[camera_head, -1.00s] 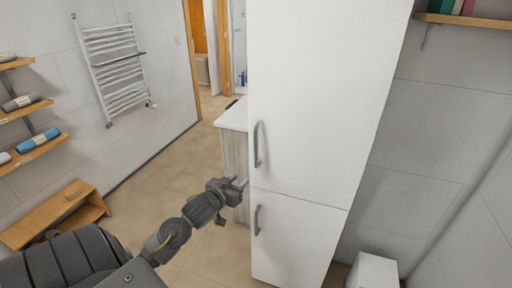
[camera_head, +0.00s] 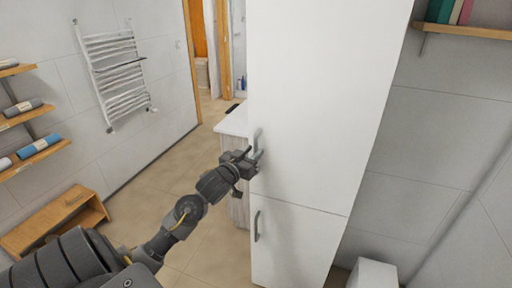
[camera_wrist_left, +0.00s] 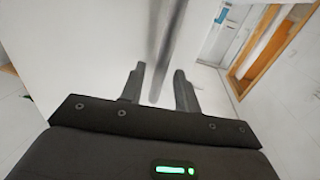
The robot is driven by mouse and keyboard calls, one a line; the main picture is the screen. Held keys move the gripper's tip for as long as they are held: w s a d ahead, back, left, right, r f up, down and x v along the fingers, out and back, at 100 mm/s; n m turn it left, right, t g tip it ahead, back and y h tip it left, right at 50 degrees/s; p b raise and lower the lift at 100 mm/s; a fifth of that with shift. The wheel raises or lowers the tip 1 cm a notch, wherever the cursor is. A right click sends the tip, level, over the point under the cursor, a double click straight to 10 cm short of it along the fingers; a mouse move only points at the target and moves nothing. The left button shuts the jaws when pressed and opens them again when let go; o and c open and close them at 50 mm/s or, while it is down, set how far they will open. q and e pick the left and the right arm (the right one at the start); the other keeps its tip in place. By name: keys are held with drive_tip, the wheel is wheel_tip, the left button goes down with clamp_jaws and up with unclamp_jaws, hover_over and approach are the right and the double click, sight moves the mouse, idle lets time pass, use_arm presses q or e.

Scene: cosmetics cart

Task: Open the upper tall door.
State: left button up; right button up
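The upper tall door (camera_head: 320,110) is the large white upper panel of a tall cabinet and looks closed. Its grey vertical bar handle (camera_head: 258,138) is near its left edge. My left gripper (camera_head: 258,158) is at the lower part of this handle. In the left wrist view, the two fingers of my left gripper (camera_wrist_left: 159,88) are apart, with the handle bar (camera_wrist_left: 166,45) running down between their tips. I see a gap on both sides of the bar. My right gripper is not in view.
The lower door (camera_head: 295,245) has its own handle (camera_head: 256,226) just below. A counter (camera_head: 234,121) stands behind the cabinet's left side. A wooden bench (camera_head: 50,222) and wall shelves (camera_head: 30,152) are at left. A white box-shaped object (camera_head: 374,275) stands at lower right. The floor left of the cabinet is clear.

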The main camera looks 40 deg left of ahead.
use_arm(q)
drive_tip(key=shift+w+a, duration=0.15)
drive_tip(key=shift+w, duration=1.05)
clamp_jaws()
